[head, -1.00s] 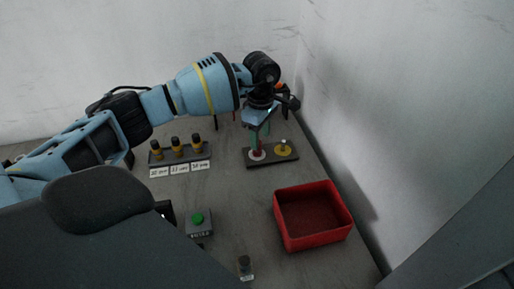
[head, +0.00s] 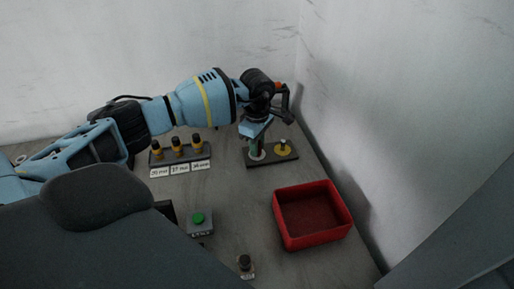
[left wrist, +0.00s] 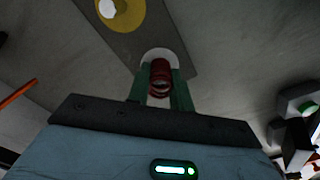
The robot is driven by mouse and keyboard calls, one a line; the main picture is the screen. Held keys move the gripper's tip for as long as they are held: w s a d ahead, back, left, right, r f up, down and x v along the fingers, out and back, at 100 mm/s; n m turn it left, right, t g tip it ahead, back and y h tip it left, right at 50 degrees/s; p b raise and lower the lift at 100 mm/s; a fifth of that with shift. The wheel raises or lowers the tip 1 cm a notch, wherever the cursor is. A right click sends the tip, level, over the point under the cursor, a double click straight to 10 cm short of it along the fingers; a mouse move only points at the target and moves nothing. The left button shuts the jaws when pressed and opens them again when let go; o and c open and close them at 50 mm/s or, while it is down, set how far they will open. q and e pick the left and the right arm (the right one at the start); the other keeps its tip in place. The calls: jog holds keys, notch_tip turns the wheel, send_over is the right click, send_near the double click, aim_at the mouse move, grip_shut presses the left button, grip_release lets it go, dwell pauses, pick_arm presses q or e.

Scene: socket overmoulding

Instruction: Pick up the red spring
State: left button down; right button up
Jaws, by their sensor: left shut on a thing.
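The red spring (left wrist: 160,78) shows in the left wrist view between the two green fingers of my left gripper (left wrist: 160,92). It stands over the white disc (left wrist: 150,54) on the dark base plate (left wrist: 205,50). My left gripper is shut on the spring. In the head view, my left gripper (head: 257,148) points down over the left part of the base plate (head: 285,159), and its fingers hide the spring. I cannot tell whether the spring still touches the disc. My right gripper is not in view.
A yellow disc with a pale peg (head: 283,147) sits on the same plate, to the right. A red bin (head: 292,241) stands in front. A rack of several black-and-yellow pieces (head: 178,149) is on the left. A green button box (head: 199,221) is nearer. A wall bounds the right.

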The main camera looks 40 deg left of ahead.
pick_arm(q)
notch_tip(320, 180, up, 10)
dwell(0.6)
